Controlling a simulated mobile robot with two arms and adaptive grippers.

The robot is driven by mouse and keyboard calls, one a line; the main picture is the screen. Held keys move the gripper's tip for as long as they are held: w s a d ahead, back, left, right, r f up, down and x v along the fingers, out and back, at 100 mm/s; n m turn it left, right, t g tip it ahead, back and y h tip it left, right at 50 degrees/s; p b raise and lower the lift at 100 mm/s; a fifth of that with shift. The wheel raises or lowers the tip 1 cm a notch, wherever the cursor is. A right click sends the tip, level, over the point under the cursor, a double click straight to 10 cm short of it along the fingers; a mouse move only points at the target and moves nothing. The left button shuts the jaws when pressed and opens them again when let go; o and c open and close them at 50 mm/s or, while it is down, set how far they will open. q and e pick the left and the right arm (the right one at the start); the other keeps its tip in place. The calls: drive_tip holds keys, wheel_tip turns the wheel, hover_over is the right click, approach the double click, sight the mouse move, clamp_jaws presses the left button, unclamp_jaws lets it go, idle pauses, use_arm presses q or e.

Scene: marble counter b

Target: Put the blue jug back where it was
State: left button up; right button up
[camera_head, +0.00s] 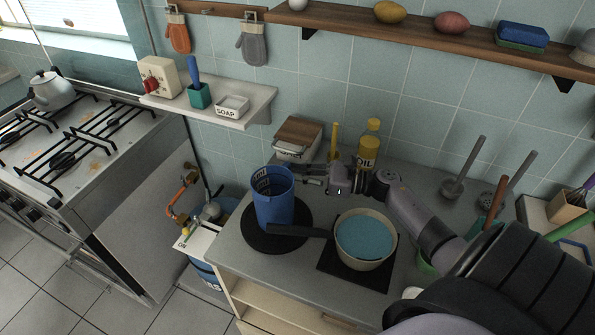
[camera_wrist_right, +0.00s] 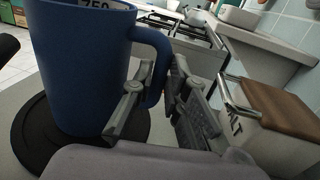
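The blue jug (camera_head: 273,198) stands upright on a round black mat (camera_head: 249,241) near the left end of the grey counter. In the right wrist view the jug (camera_wrist_right: 85,70) fills the left side, on the mat (camera_wrist_right: 30,150), its handle towards my gripper. My right gripper (camera_head: 308,175) reaches in from the right beside the jug. In the right wrist view its fingers (camera_wrist_right: 160,80) lie on both sides of the handle, close against it, and look shut on it. My left gripper is not in view.
A pan (camera_head: 391,246) with blue liquid (camera_head: 366,238) stands just right of the jug, its dark handle (camera_head: 297,231) pointing at the jug's base. A wooden-lidded salt box (camera_head: 298,138) and an oil bottle (camera_head: 368,152) stand behind my gripper. The stove (camera_head: 75,150) is left.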

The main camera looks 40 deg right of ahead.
drive_tip(key=shift+o, duration=1.4)
drive_tip(key=shift+s+a+r, duration=0.1)
drive_tip(key=shift+r, duration=0.05)
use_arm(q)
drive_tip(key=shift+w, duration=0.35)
use_arm(e)
drive_tip(key=shift+o, duration=0.6)
use_arm(q)
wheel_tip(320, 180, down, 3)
drive_tip(key=b, duration=0.3)
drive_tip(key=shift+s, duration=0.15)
use_arm(e)
drive_tip(key=v, duration=0.7)
drive_tip(key=shift+d, duration=0.2)
drive_tip(key=shift+s, duration=0.1)
